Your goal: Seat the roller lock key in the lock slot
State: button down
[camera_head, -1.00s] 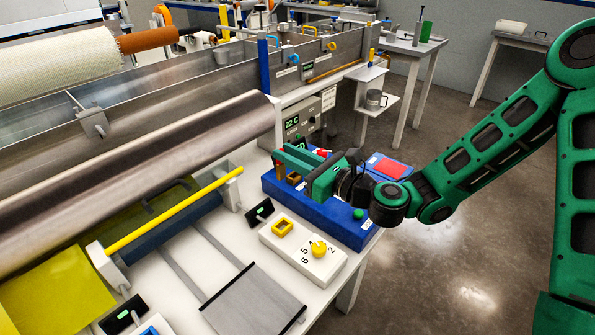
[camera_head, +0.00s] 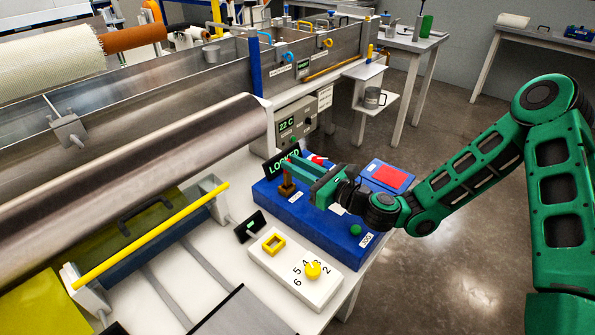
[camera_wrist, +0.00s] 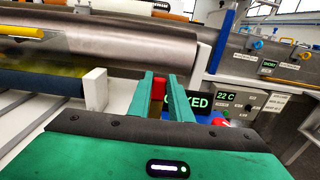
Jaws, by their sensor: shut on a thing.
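My gripper (camera_head: 302,172) reaches over the blue base (camera_head: 315,222) from the right. In the wrist view, my gripper (camera_wrist: 161,88) is shut on the roller lock key, whose red part (camera_wrist: 158,89) shows between the two green fingers. A brown, upright block or shank (camera_head: 286,186) stands at the fingertips on the blue base; I cannot tell which of it is key and which is lock. The slot itself is hidden, so the key's depth cannot be told. Behind the fingers a black display (camera_head: 282,163) reads LOCKED in green.
The steel roller (camera_head: 130,165) lies to the left. A white dial box (camera_head: 297,268) with yellow parts stands in front of the base. The 22 C control box (camera_head: 295,122) is behind. A blue tray with a red pad (camera_head: 388,176) lies to the right.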

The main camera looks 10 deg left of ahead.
jog(key=shift+s+a+f, duration=0.1)
jog(key=shift+f, duration=0.6)
jog(key=shift+s+a+f, duration=0.1)
jog(key=shift+f, duration=0.6)
jog(key=c, duration=1.6)
grip_release()
jog(key=shift+f, duration=0.1)
jog(key=shift+d+r, duration=0.1)
jog(key=shift+r, duration=0.15)
jog(key=v, duration=0.9)
jog(key=shift+d, duration=0.15)
jog(key=shift+s+d+f, duration=0.1)
jog(key=shift+s+f, duration=0.05)
jog(key=shift+f, duration=0.05)
jog(key=shift+s+d, duration=0.25)
jog(key=shift+d, duration=0.1)
jog(key=shift+s+d+r, duration=0.25)
jog(key=shift+s+d, duration=0.05)
jog(key=shift+d, duration=0.3)
